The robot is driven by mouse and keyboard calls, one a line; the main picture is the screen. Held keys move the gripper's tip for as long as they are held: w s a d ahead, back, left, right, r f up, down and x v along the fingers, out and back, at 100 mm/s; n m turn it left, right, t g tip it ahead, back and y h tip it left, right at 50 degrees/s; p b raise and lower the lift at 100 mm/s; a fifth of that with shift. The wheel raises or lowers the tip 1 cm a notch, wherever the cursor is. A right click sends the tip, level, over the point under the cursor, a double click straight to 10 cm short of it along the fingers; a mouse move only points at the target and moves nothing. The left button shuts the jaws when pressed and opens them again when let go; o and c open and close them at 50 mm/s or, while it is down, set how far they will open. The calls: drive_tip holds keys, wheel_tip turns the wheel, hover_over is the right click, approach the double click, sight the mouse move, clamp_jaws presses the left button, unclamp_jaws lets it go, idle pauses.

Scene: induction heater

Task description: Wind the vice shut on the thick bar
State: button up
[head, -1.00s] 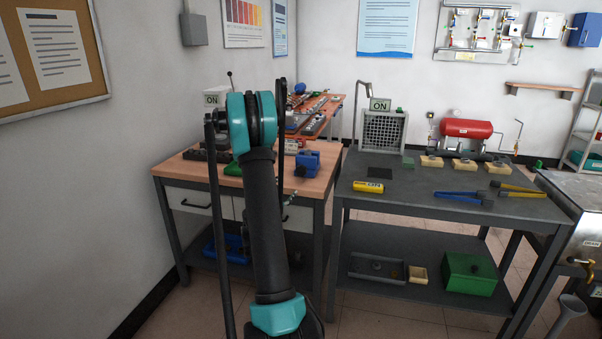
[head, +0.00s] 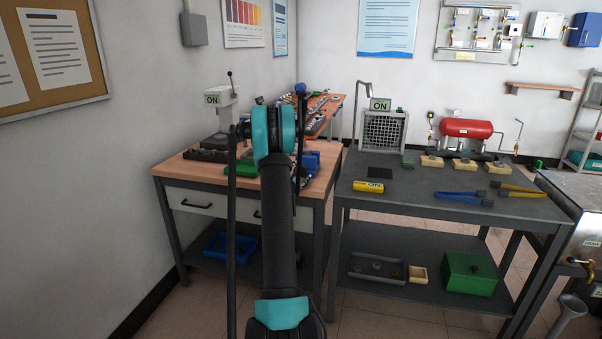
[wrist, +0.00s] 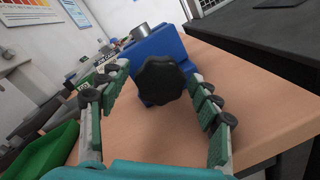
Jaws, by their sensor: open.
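The blue vice (wrist: 168,50) stands on the wooden bench top, with its black lobed knob (wrist: 160,80) facing my wrist camera. A grey metal cylinder (wrist: 141,31), which may be the thick bar, shows at the vice's top; I cannot tell how the jaws sit on it. My gripper (wrist: 158,74) is open, its green-padded fingers to the left and right of the knob with gaps on both sides. I cannot tell how deep the knob lies between them. In the head view the vice (head: 312,162) is partly hidden by my arm, and my gripper is hidden.
A green tray (wrist: 43,150) lies left of my gripper on the wooden bench (head: 172,168). A grey press with an ON sign (head: 212,99) stands at the bench's back left. The dark metal table (head: 420,200) is to the right, with a yellow cylinder (head: 368,187) and tongs.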

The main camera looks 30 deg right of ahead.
drive_tip(key=shift+w+d, duration=0.1)
drive_tip(key=shift+d, duration=0.1)
drive_tip(key=c, duration=1.2)
drive_tip(key=shift+o, duration=0.2)
drive_tip(key=m, duration=0.4)
drive_tip(key=shift+m+y, duration=0.3)
drive_tip(key=shift+m, duration=0.1)
drive_tip(key=o, duration=1.2)
drive_tip(key=shift+c, duration=0.2)
drive_tip(key=v, duration=1.2)
